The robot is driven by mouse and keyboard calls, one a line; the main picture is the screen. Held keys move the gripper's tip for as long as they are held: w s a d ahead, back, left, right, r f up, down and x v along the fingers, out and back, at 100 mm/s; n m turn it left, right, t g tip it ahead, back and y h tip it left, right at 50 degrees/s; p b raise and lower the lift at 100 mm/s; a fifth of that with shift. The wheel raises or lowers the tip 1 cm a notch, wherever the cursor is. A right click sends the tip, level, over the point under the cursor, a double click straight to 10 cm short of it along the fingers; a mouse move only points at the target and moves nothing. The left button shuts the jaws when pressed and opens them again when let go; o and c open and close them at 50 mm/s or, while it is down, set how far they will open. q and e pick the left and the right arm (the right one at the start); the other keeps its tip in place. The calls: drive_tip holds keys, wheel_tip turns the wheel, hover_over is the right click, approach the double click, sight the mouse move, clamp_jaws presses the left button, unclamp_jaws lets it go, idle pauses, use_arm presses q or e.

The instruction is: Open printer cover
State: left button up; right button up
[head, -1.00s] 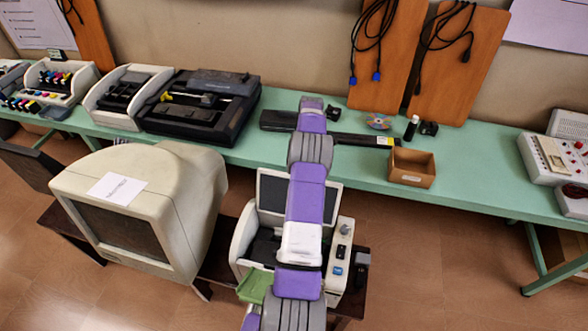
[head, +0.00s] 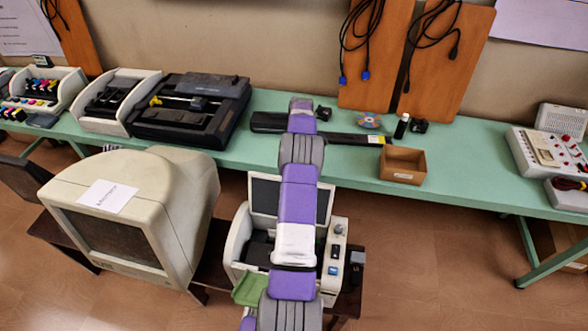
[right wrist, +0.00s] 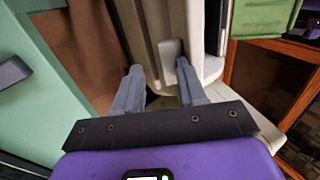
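A beige printer (head: 234,243) stands on a low dark stand in front of the green table in the head view. A dark grey panel with a pale frame (head: 265,193) stands upright at its back, and controls sit on its right side. My purple right arm crosses in front of its middle, and the right gripper is hidden in the head view. In the right wrist view my right gripper (right wrist: 157,68) is open, its fingertips beside beige surfaces with a small beige tab (right wrist: 171,50) between them. Contact cannot be told. My left gripper is not in view.
A large beige monitor (head: 180,205) stands close on the left. The green table (head: 465,180) behind carries a black printer (head: 215,132), a small brown box (head: 403,165) and a device with red knobs (head: 535,150). A green piece (head: 250,288) is at the beige printer's front left.

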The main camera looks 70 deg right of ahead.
drive_tip(key=f, duration=0.1)
drive_tip(key=a+f, duration=0.1)
drive_tip(key=f, duration=0.1)
drive_tip(key=shift+s+a+f+y, duration=0.15)
drive_tip(key=shift+s+a+y, duration=0.15)
drive_tip(key=shift+a+y, duration=0.1)
drive_tip(key=p+v, duration=0.2)
drive_tip(key=v, duration=0.9)
drive_tip(key=shift+w+a+r+h, duration=0.25)
drive_tip(key=shift+a+r+h, duration=0.05)
drive_tip(key=shift+h, duration=0.1)
